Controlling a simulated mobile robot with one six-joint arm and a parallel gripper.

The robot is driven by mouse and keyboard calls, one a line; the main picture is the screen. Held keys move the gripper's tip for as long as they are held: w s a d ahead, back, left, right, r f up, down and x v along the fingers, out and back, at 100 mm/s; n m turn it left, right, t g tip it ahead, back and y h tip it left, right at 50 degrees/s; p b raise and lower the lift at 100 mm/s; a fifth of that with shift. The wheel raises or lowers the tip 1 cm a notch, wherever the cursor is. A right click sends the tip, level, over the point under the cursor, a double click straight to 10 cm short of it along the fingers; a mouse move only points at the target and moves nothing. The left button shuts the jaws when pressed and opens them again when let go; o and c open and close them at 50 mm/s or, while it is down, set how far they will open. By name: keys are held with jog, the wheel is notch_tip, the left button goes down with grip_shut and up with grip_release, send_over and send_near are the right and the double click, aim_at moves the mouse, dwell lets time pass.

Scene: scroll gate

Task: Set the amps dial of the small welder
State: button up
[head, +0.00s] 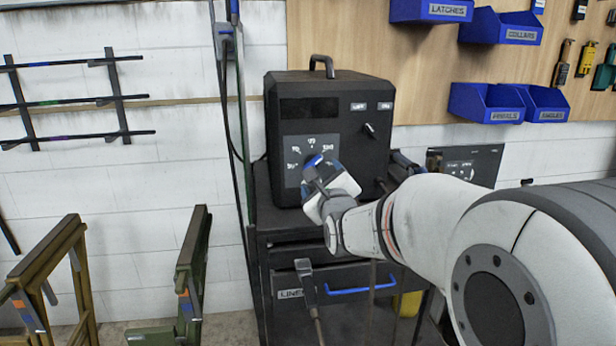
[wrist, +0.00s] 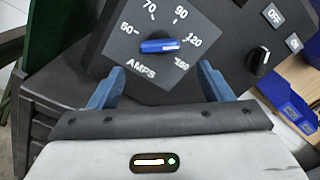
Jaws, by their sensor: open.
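The small welder (head: 376,150) is a dark box with a top handle, standing on a dark cabinet. Its amps dial plate (head: 292,148) is grey with white numbers; it also shows in the wrist view (wrist: 118,50). The blue dial knob (wrist: 160,46) lies nearly level across the plate; I cannot tell which end points. In the head view my gripper (head: 314,172) is in front of the dial and hides part of it. In the wrist view my gripper (wrist: 160,68) is open and empty, its blue fingers spread wider than the knob, with their tips below it and apart from it.
A black switch (wrist: 257,60) sits right of the dial, near off and on labels. The cabinet (head: 285,262) has a blue drawer handle (head: 362,290). A thin green post (head: 240,110) stands left of the welder. Blue bins (head: 487,103) hang at the right.

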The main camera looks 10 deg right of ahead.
aim_at(315, 166)
jog(key=w, duration=0.7)
jog(key=shift+w+p, duration=0.15)
jog(key=shift+p, duration=0.15)
jog(key=shift+c, duration=0.4)
jog(key=c, duration=0.9)
